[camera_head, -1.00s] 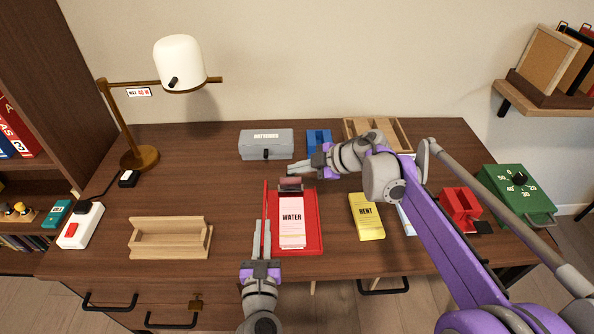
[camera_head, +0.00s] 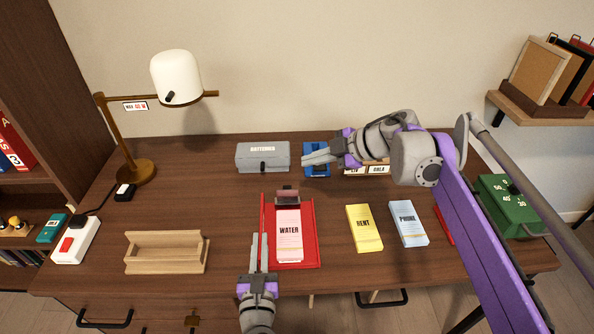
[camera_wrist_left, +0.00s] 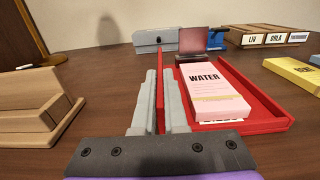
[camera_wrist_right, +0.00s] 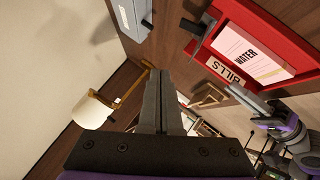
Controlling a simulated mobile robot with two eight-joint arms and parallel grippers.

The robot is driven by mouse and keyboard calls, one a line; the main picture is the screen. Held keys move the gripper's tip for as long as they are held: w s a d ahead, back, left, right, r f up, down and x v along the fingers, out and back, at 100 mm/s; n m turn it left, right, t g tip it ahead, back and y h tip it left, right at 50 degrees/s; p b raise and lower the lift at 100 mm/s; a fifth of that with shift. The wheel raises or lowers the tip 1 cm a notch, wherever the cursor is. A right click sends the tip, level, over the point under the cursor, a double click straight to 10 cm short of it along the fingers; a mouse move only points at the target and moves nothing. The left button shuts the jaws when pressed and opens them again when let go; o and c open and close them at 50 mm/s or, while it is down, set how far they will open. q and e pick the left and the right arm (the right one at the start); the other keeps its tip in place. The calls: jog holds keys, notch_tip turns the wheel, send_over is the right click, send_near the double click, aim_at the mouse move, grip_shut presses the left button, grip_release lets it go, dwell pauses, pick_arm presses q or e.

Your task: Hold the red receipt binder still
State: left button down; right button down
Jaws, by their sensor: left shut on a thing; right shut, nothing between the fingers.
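The red receipt binder (camera_head: 309,243) lies on the desk as a shallow red tray with a raised left wall. A pink WATER pad (camera_head: 289,235) lies in it, and a dark clip (camera_head: 287,194) stands at its far end. My left gripper (camera_head: 259,250) is shut on the binder's left wall; the left wrist view shows the wall (camera_wrist_left: 159,85) between its fingers (camera_wrist_left: 163,100). My right gripper (camera_head: 304,160) is shut and empty above the desk, beyond the binder, by the blue object.
A grey box (camera_head: 263,156) and blue object (camera_head: 316,168) stand behind the binder. Yellow RENT (camera_head: 363,229) and blue PHONE (camera_head: 408,224) pads lie to its right. A wooden holder (camera_head: 167,253) and lamp (camera_head: 136,172) are left. Bare desk separates the holder and binder.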

jog(key=d+r, duration=0.2)
jog(key=shift+s+d+r, duration=0.3)
jog(key=shift+d+r, duration=0.1)
pick_arm(q)
jog(key=c, duration=0.9)
grip_release()
jog(key=shift+s, duration=0.1)
